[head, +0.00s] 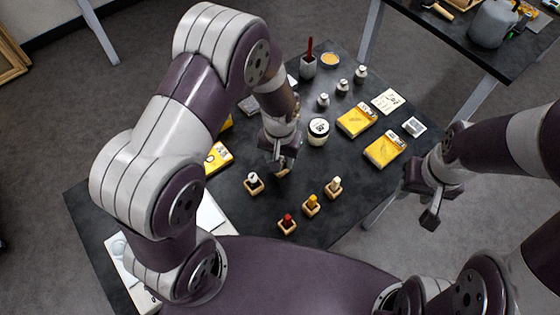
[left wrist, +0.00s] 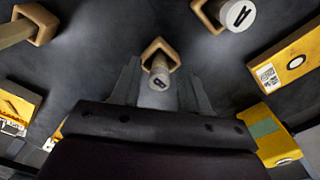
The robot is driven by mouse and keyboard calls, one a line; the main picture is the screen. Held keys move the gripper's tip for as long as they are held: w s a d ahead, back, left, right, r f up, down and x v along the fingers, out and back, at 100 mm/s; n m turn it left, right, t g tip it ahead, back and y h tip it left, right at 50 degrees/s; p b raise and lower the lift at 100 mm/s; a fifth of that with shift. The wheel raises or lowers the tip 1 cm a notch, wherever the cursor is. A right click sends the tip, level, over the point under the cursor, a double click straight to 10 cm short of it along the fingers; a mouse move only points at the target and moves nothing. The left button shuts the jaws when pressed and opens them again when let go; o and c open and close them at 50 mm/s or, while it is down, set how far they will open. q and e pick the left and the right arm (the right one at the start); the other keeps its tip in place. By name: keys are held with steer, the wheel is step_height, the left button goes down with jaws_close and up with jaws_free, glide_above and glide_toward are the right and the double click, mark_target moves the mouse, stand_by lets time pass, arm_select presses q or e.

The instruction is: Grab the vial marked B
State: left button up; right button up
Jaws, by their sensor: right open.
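My right gripper (head: 432,192) is open and empty, off the table's right side.
On the dark table (head: 300,190), vials with red (head: 287,218), orange (head: 312,200) and cream (head: 335,182) caps stand in wooden holders. Yellow boxes (head: 357,120), a white jar (head: 318,131) and several small bottles stand farther back. The front right table area is clear.

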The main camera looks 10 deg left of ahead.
arm_select(q)
jaws_close()
steer(key=shift+d, duration=0.1)
steer(key=shift+r, duration=0.1)
